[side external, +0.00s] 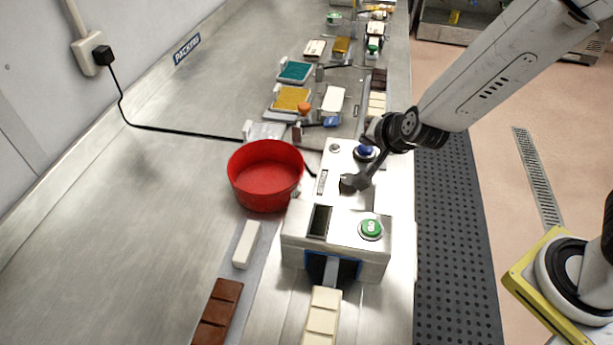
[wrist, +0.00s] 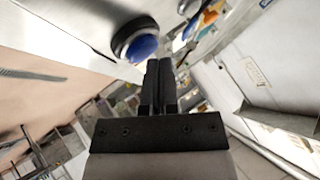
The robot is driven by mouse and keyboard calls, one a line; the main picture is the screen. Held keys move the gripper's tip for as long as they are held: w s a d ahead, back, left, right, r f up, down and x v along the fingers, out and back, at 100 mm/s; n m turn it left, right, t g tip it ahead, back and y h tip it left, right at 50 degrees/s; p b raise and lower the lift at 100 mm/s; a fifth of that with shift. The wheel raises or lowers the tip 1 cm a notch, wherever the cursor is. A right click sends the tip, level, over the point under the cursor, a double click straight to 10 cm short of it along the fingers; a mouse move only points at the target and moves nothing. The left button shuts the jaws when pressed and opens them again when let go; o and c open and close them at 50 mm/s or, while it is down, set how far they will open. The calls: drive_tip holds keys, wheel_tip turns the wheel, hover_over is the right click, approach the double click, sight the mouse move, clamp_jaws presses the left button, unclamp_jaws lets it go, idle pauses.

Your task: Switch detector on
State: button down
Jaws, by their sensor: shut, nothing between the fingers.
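The detector (side external: 290,240) is a pale box-shaped machine at the front of the metal bench in the side view. A round green button (side external: 371,228) and a dark display window (side external: 319,221) are on its top. A blue domed button (side external: 365,151) sits farther back on the pale housing; a blue button also shows in the wrist view (wrist: 141,47). My gripper (side external: 350,184) is shut and empty, over the housing between the green and blue buttons. In the wrist view its dark fingers (wrist: 158,70) are together. I cannot tell whether the fingertips touch the housing.
A red bowl (side external: 264,176) stands left of the detector. A cream chocolate bar (side external: 321,318), a brown bar (side external: 218,312) and a white block (side external: 247,245) lie in front. Coloured trays (side external: 292,99) are farther back. A black cable (side external: 190,131) crosses the bench; the left bench surface is clear.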

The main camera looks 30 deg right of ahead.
sight(367, 151)
drive_tip(key=shift+f, duration=0.45)
idle(0.3)
drive_tip(key=shift+r, duration=0.5)
idle(0.3)
drive_tip(key=shift+r, duration=2.95)
